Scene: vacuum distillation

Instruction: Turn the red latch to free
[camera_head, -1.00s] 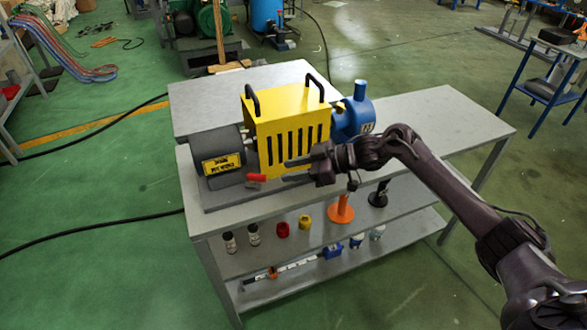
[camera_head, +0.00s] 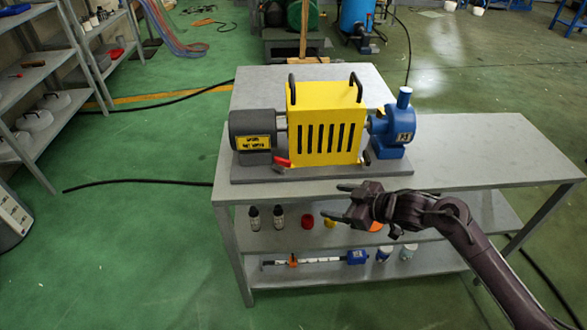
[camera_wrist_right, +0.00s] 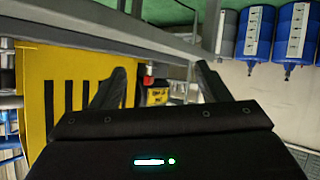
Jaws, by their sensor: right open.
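The red latch (camera_head: 282,161) is a small handle low at the front left corner of the yellow slotted guard (camera_head: 325,104). It slants a little in the head view; I cannot tell whether it is locked or free. My right gripper (camera_head: 331,201) is open and empty in front of the table edge, below and right of the latch, clear of it. In the right wrist view, a small red part (camera_wrist_right: 149,69), likely the latch, shows between the open fingers (camera_wrist_right: 161,72), beyond them. My left gripper is not in view.
A grey motor (camera_head: 252,124) stands left of the guard and a blue pump (camera_head: 392,128) right of it, on a grey base. The table (camera_head: 470,150) is clear on the right. Bottles (camera_head: 254,218) and caps stand on the shelf below.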

